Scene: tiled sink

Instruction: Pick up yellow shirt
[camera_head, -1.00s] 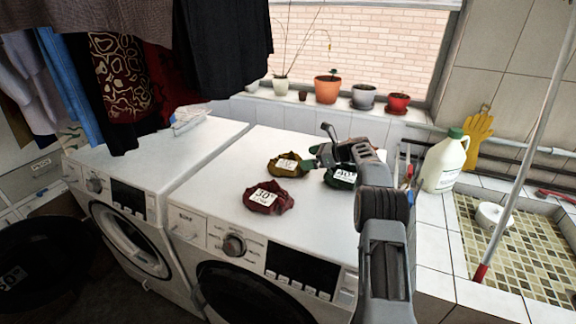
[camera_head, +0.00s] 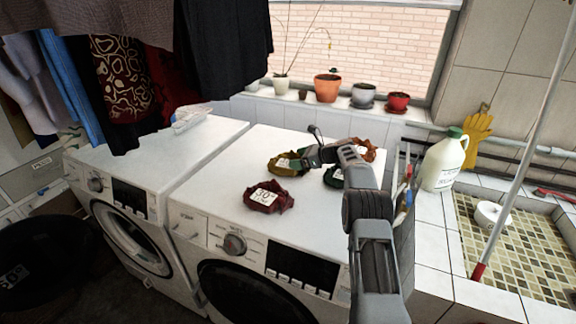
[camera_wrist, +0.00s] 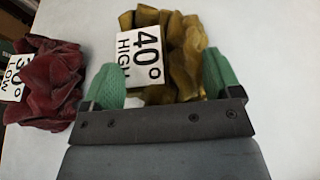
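The yellow shirt (camera_head: 287,163) is a crumpled mustard bundle with a white label on top of the right washing machine. In the wrist view the yellow shirt (camera_wrist: 186,52) lies straight ahead, its label reading "40° HIGH". My gripper (camera_head: 303,158) is at its right side in the head view. In the wrist view my gripper (camera_wrist: 162,82) has its green fingers spread wide, with the near part of the shirt between or just beyond them. The fingers do not visibly grip it.
A dark red bundle (camera_head: 268,197) labelled "30° LOW" lies close by; it also shows in the wrist view (camera_wrist: 50,84). A dark green bundle (camera_head: 334,177) and an orange-brown one (camera_head: 364,149) lie partly behind my arm. Flowerpots (camera_head: 327,88) line the sill.

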